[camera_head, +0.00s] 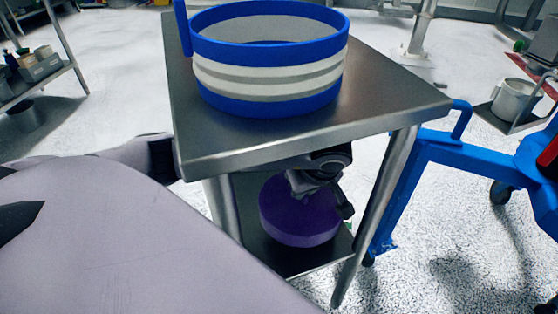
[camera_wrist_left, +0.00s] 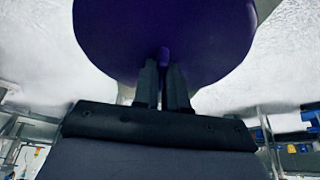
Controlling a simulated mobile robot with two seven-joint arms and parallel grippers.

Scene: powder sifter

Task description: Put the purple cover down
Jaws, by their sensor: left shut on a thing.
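The purple cover (camera_head: 300,215) is a round disc at the lower shelf of the steel table, under the tabletop. In the left wrist view the two fingers (camera_wrist_left: 163,80) close on a small purple knob of the cover (camera_wrist_left: 165,30), whose wide face fills the top. I cannot tell whether the cover touches the shelf or hangs just above it. My right gripper is not in view.
A blue and white sifter ring (camera_head: 270,65) stands on the steel table (camera_head: 390,100). The lower shelf (camera_head: 285,260) lies between the table legs. A blue wheeled frame (camera_head: 430,160) stands close at the right. A shelf rack (camera_head: 40,75) stands at the far left.

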